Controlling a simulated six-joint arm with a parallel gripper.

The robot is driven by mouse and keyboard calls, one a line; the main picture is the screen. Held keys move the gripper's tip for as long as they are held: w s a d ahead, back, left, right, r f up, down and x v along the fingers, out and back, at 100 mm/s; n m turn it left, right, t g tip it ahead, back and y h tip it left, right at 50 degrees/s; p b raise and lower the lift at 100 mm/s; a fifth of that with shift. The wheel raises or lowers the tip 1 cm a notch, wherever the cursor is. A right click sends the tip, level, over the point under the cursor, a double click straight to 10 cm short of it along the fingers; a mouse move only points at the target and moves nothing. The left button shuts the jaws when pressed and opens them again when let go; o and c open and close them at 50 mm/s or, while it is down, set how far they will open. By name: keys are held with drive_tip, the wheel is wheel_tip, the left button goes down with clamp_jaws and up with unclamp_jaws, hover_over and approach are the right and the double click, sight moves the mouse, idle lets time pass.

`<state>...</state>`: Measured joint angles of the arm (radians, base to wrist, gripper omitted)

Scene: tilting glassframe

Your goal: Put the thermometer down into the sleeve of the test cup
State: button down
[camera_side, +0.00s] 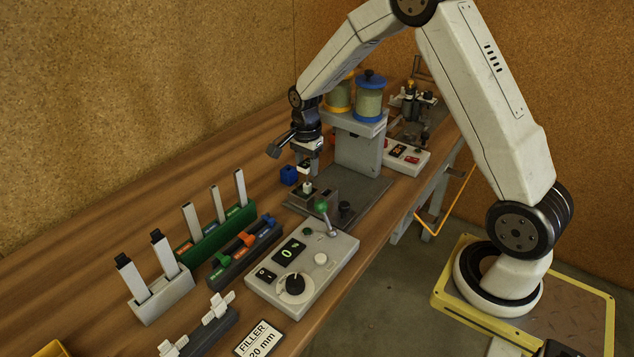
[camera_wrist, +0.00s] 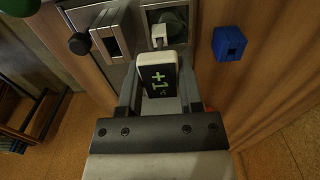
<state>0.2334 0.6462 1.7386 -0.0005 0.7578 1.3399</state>
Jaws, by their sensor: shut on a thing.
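My gripper (camera_side: 308,163) points down over the grey machine base. A square grey-rimmed opening (camera_wrist: 183,14), apparently the test cup, lies just beyond the thermometer. A small white square piece (camera_wrist: 158,36) shows at this opening; I cannot tell whether it is the sleeve or part of the thermometer. In the side view the thermometer is small under the fingers, and its depth in the sleeve cannot be told.
A blue block (camera_wrist: 229,42) stands beside the cup; it also shows in the side view (camera_side: 289,175). A grey slotted block (camera_wrist: 111,38) is on the other side. A control box (camera_side: 302,272) with a green-knobbed lever (camera_side: 321,207) and several racks stand nearer the camera.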

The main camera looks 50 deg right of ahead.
drive_tip(key=shift+f, duration=0.35)
drive_tip(key=shift+c, duration=0.9)
unclamp_jaws()
drive_tip(key=shift+r, duration=0.1)
drive_tip(key=shift+r, duration=3.85)
drive_tip(key=s+a+f+n+t, duration=0.1)
drive_tip(key=s+a+n, duration=0.4)
drive_tip(key=s+n, duration=0.3)
drive_tip(key=s+a+f+n+t, duration=0.1)
drive_tip(key=s+a+n, duration=0.5)
drive_tip(key=s+n, duration=0.3)
drive_tip(key=shift+s+f+n+t, duration=0.3)
drive_tip(key=shift+f+n, duration=0.1)
drive_tip(key=shift+n, duration=0.1)
